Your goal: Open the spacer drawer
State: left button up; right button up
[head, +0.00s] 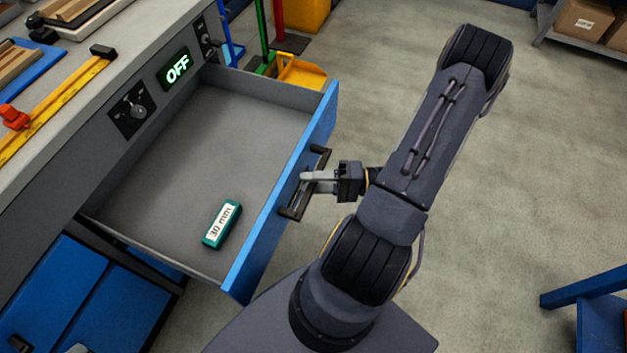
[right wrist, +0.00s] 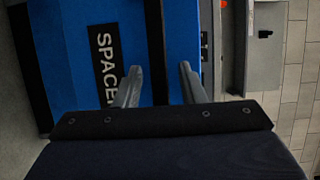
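The spacer drawer (head: 190,120) is pulled well out of the grey bench, its grey inside showing. Its blue front (head: 280,200) carries a black bar handle (head: 304,186). A teal block (head: 222,224) marked "30 mm" lies inside near the front left corner. My right gripper (head: 312,180) is at the handle. In the right wrist view, its two fingers (right wrist: 160,78) stand apart on either side of the black handle bar (right wrist: 154,45), with gaps showing. A black label (right wrist: 105,62) reading "SPACE", partly cut off, is on the blue front. My left gripper is not seen.
The bench front holds a dark knob panel (head: 132,110) and a lit "OFF" display (head: 178,68). A yellow rule (head: 60,103) lies on the bench top. Yellow bins stand behind the drawer. A blue-framed stand (head: 600,310) is at lower right. The floor at right is largely clear.

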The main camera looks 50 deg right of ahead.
jog(key=v, duration=0.7)
jog(key=shift+s+d, duration=0.3)
